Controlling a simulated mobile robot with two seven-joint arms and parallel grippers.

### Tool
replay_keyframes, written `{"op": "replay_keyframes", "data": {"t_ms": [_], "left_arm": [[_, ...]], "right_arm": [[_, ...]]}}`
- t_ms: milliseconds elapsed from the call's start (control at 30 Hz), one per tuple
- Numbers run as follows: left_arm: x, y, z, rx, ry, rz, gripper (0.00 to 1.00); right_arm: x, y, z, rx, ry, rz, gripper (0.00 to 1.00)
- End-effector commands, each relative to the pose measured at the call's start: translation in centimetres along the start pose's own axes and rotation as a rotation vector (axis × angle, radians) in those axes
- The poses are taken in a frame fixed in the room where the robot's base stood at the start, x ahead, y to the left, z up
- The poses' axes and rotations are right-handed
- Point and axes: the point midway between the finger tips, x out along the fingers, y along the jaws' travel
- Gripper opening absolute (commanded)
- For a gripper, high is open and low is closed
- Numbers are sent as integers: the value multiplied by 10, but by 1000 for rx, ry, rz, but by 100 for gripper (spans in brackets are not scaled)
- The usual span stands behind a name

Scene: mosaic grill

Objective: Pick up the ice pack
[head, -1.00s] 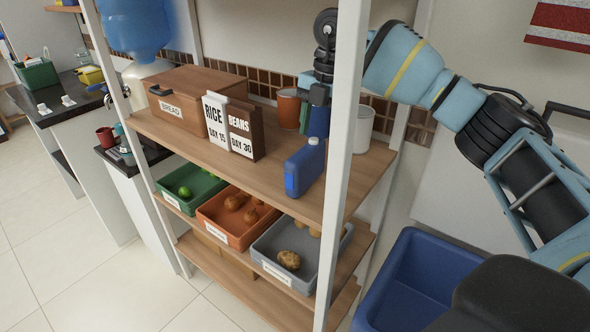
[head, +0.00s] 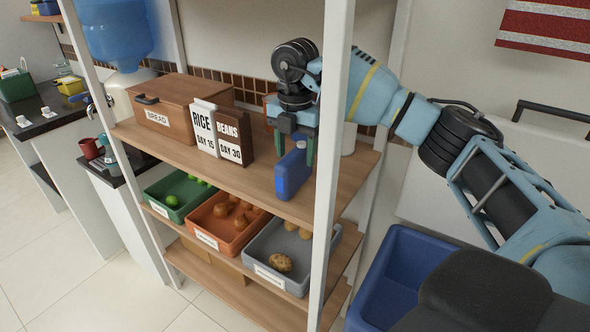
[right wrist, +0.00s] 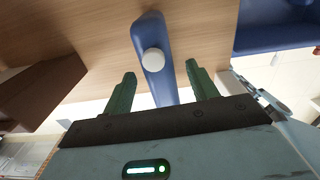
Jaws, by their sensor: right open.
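The ice pack (head: 292,172) is a blue, flat, bottle-like block with a light cap. It stands upright on the wooden top shelf near its front right. In the right wrist view the ice pack (right wrist: 150,48) shows from above, its white cap facing the camera. My right gripper (head: 294,146) is above and just behind the ice pack in the head view. Its two green fingers (right wrist: 160,82) are open, with the ice pack's lower end in the picture between them. I cannot tell whether they touch it. My left gripper is not in view.
A brown bread box (head: 178,108) and the rice and beans boxes (head: 222,132) stand left on the shelf. A white shelf post (head: 330,190) is close to my right arm. Green, orange and grey bins (head: 270,262) sit below. A blue tub (head: 385,275) is at the lower right.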

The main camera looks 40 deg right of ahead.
Motion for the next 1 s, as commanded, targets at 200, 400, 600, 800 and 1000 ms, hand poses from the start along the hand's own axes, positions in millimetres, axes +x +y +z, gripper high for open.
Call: {"op": "replay_keyframes", "data": {"t_ms": [200, 400, 600, 800, 1000], "left_arm": [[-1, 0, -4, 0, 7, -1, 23], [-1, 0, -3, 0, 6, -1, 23], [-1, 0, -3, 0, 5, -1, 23], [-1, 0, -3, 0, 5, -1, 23], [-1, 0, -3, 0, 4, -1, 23]], "right_arm": [[31, -1, -3, -1, 1, -3, 58], [47, -1, -3, -1, 1, 0, 58], [47, 0, -2, -1, 0, 1, 58], [47, -1, -2, -1, 0, 0, 36], [47, -1, -2, -1, 0, 0, 10]]}}
